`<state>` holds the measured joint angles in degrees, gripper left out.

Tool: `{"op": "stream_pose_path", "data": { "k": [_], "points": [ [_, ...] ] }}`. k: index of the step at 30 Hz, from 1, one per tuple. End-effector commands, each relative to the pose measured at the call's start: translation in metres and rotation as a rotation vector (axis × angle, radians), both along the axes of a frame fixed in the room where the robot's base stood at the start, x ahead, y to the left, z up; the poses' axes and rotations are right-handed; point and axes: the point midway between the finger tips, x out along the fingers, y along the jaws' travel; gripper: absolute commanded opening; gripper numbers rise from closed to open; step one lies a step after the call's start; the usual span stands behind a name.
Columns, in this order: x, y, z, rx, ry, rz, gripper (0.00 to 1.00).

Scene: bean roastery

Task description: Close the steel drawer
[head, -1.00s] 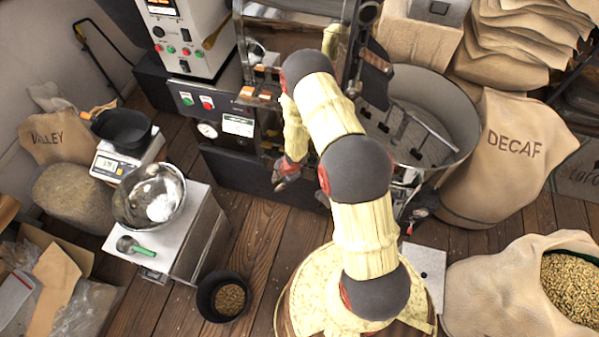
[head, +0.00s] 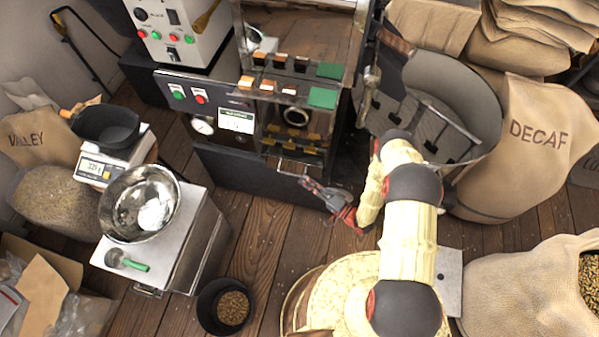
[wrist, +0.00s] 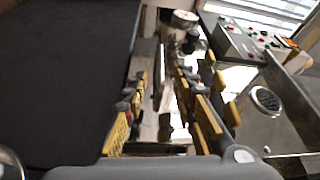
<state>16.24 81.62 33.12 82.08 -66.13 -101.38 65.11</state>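A shiny steel drawer-like part (head: 284,164) juts from the front of the dark machine, below rows of black and yellow pieces, in the middle of the head view. How far it stands out is hard to tell. My gripper (head: 318,190) is just in front of it, low and slightly right, pointing up-left in the head view. I see no grip on the drawer, and cannot tell whether they touch. The finger gap is unclear. The wrist view shows black and yellow rows (wrist: 200,112) close ahead, partly blurred.
A steel cabinet (head: 203,240) with a metal bowl (head: 120,205) on it stands to the left. A black bucket of beans (head: 207,315) stands on the floor. A round steel pan (head: 480,90) and a DECAF sack (head: 535,150) are on the right. Wooden floor is clear before the machine.

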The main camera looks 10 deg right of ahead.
Motion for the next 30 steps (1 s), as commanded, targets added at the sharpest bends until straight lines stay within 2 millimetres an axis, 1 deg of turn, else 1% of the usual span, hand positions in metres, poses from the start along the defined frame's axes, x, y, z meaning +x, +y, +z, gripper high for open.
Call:
{"op": "stream_pose_path", "data": {
  "k": [5,12,15,19,27,30],
  "points": [
    [0.013,0.017,0.0,-0.002,-0.002,0.006,0.27],
    [0.037,0.043,0.003,-0.004,-0.003,0.006,0.27],
    [0.044,0.05,0.004,-0.004,-0.002,0.003,0.27],
    [0.049,0.055,0.005,-0.003,-0.001,0.003,0.27],
    [0.05,0.056,0.006,-0.004,-0.001,0.001,0.27],
    [0.05,0.056,0.006,-0.004,-0.001,0.001,0.22]
  ]
}}
